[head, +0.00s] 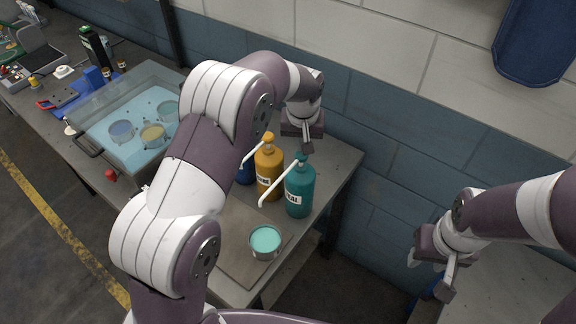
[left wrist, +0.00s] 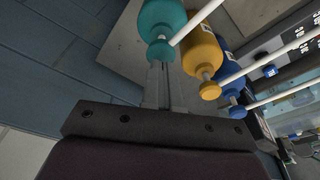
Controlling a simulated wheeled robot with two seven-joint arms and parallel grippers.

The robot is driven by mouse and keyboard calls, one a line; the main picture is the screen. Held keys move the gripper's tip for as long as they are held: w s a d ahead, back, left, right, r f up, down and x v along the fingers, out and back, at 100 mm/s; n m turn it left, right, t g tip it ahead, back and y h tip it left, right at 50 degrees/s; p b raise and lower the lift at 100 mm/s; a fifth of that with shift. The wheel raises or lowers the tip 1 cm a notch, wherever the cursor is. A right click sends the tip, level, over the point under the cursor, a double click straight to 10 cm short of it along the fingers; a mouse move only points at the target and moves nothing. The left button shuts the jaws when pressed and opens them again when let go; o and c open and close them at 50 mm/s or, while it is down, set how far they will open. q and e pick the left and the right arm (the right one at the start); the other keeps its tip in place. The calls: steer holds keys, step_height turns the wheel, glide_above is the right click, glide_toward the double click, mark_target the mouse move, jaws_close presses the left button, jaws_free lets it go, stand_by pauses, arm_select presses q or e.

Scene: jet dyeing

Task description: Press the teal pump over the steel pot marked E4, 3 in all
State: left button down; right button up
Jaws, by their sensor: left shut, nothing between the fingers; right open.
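The teal bottle (head: 299,192) stands upright on the bench, its pump head (head: 301,157) on top and its long white spout pointing toward the front left. A steel pot (head: 264,253) with teal liquid stands in front of it, near the spout's end; I cannot read a mark on it. My left gripper (head: 307,147) is shut and empty, right above the teal pump head. In the left wrist view the shut fingers (left wrist: 165,68) are at the teal pump head (left wrist: 160,50); I cannot tell whether they touch. My right gripper (head: 433,277) is open and empty, away to the right.
A yellow bottle (head: 268,169) stands close left of the teal one, with a blue bottle (head: 245,172) beyond it. A clear bath (head: 139,130) with several pots is farther left. My left arm crosses in front of the bench. The wall is close behind.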

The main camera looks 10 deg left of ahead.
stand_by(0.3)
arm_select(q)
step_height(320, 180, up, 6)
steer(key=p, duration=0.4)
stand_by(0.3)
steer(key=s+a+r+m, duration=0.1)
steer(key=s+a, duration=0.3)
steer(key=s, duration=0.7)
steer(key=s+a+r, duration=0.1)
steer(key=s+a, duration=0.3)
steer(key=s, duration=0.6)
steer(key=s+f+b, duration=0.2)
steer(key=f+b, duration=0.5)
steer(key=f, duration=0.2)
steer(key=s+f+b, duration=0.2)
steer(key=f+b, duration=0.6)
steer(key=f, duration=0.1)
steer(key=shift+d+m+g, duration=0.4)
